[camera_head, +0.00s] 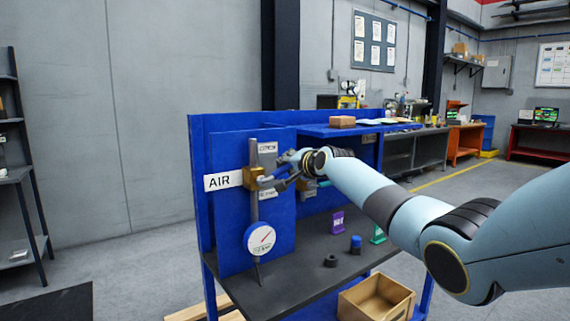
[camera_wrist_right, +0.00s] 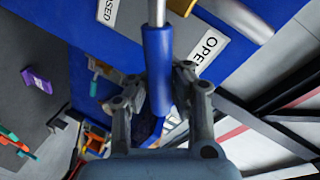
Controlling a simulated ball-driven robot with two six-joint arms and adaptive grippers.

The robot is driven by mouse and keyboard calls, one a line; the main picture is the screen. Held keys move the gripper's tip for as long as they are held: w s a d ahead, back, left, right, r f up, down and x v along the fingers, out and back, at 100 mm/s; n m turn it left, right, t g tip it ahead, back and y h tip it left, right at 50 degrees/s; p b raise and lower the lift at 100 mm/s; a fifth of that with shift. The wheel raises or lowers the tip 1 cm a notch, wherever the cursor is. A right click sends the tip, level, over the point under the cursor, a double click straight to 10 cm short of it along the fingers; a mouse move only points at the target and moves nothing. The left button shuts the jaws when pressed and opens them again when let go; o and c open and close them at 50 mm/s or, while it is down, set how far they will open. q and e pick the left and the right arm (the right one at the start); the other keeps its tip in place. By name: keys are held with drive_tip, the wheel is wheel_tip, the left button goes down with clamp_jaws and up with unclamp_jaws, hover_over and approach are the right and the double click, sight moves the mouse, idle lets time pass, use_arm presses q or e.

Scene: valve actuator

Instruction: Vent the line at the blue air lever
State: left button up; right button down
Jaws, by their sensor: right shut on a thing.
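The blue air lever (camera_wrist_right: 158,60) shows in the right wrist view as a blue sleeve on a metal rod. My right gripper (camera_wrist_right: 158,85) is shut on it, a finger on either side. In the head view my right gripper (camera_head: 286,174) is at the brass valve (camera_head: 252,179), beside the AIR label (camera_head: 222,181), and it largely hides the lever. The OPEN label (camera_wrist_right: 207,50) is right of the lever and a partly cut CLOSED label (camera_wrist_right: 108,10) is left of it in the wrist view. A round gauge (camera_head: 260,239) is below the valve. My left gripper is out of view.
A blue shelf (camera_head: 310,131) with a brown box (camera_head: 342,121) is above my right forearm. The dark bench top (camera_head: 290,284) holds a purple item (camera_head: 337,221), a black ring (camera_head: 331,261) and a blue-topped piece (camera_head: 355,244). A cardboard box (camera_head: 376,298) is in front.

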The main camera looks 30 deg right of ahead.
drive_tip(key=shift+s+d+f+m+g+y+b, duration=0.15)
drive_tip(key=shift+f+m+y+b, duration=0.15)
drive_tip(key=shift+f+m+b, duration=0.4)
drive_tip(key=shift+w+d+f+m+g+y+b, duration=0.1)
drive_tip(key=shift+d+f+m+y+b, duration=0.15)
drive_tip(key=shift+f+m+b, duration=0.5)
drive_tip(key=shift+s+d+f+m+g+y+b, duration=0.1)
drive_tip(key=shift+f+m+y+b, duration=0.3)
drive_tip(key=shift+f+m, duration=0.55)
drive_tip(key=shift+f, duration=0.15)
drive_tip(key=c, duration=1.2)
unclamp_jaws()
drive_tip(key=shift+s+d+r, duration=0.1)
drive_tip(key=shift+s+r, duration=0.25)
drive_tip(key=shift+o, duration=0.2)
drive_tip(key=shift+w, duration=0.15)
drive_tip(key=shift+r, duration=0.1)
drive_tip(key=v, duration=1.1)
drive_tip(key=shift+s, duration=0.5)
